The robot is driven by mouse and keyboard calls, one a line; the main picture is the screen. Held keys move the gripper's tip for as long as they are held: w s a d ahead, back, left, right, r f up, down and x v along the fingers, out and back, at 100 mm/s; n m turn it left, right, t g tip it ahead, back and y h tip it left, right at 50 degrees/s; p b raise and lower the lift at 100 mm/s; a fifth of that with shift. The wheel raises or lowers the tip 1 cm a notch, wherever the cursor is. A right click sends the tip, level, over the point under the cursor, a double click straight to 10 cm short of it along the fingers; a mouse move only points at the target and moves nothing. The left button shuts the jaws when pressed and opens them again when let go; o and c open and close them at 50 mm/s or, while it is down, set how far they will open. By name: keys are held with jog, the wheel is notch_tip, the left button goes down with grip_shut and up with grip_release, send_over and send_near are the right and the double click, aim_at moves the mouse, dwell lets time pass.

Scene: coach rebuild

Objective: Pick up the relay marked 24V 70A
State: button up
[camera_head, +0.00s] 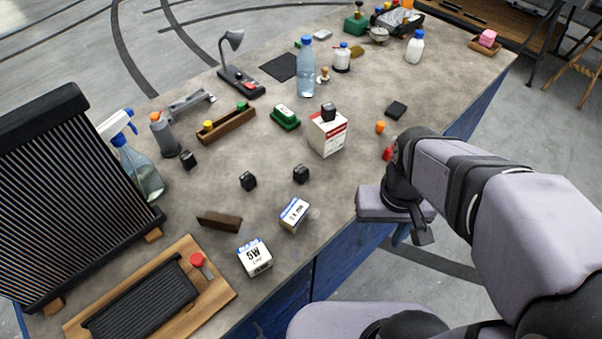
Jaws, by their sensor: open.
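Several small black relay-like blocks are on the grey bench. One block (248,180) stands mid-bench, another (301,173) stands to its right, and a third (188,159) is at the left near the spray bottle. One more black block (328,112) sits on top of a white and red box (327,136). Their markings are too small to read, so I cannot tell which is 24V 70A. My gripper (405,237) is at the bench's right edge, partly hidden by my own arm, apart from all the blocks. It is open, and I see nothing held.
Two white and blue cartons (294,214) (254,256) stand near the front edge. A brown strip (219,222) lies left of them. A tall water bottle (306,70) and a wooden tray (228,125) are farther back. A ribbed black panel (70,190) stands at left.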

jog(key=n, duration=0.2)
jog(key=n+t+h+p, duration=0.6)
jog(key=n+t+h, duration=0.35)
jog(key=n, duration=1.65)
send_over(297, 173)
jog(key=s+a, duration=0.4)
jog(key=shift+t, duration=0.35)
notch_tip(297, 173, down, 7)
jog(key=shift+d+r, duration=0.1)
jog(key=shift+r, duration=0.05)
jog(key=shift+s+f, duration=0.1)
jog(key=shift+f, duration=0.45)
jog(key=shift+p+x, duration=0.65)
jog(key=shift+x, duration=0.55)
jog(key=shift+p+x, duration=1.05)
jog(key=shift+x, duration=1.4)
jog(key=shift+f, duration=0.15)
